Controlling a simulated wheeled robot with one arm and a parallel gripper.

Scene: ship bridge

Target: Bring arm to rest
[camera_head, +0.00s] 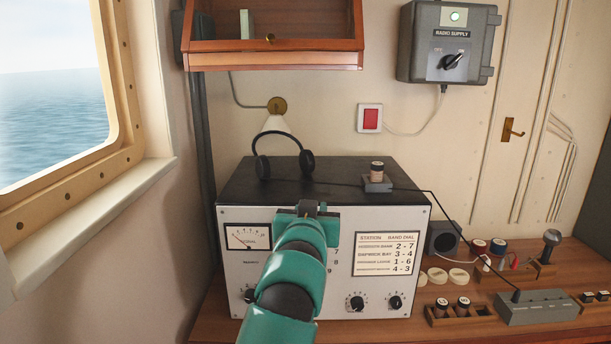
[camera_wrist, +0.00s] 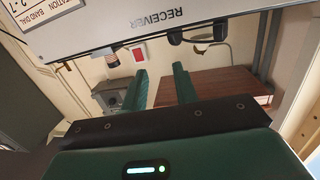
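My arm (camera_head: 290,270), teal with dark joints, reaches up in front of the radio receiver in the head view. My gripper shows there only from behind, as a dark end, with its fingertips hidden. The grey receiver (camera_wrist: 95,30) appears upside down at the top of the wrist view. The receiver (camera_head: 232,275) stands on the wooden desk, and my arm covers part of its front panel.
Headphones (camera_head: 283,152) and a small socketed part (camera_head: 377,178) are on the receiver's top. The desk (camera_head: 470,325) at right holds a grey box (camera_head: 535,308) and several small parts. A wooden cabinet (camera_head: 275,58) hangs above. A window (camera_head: 60,110) is at left.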

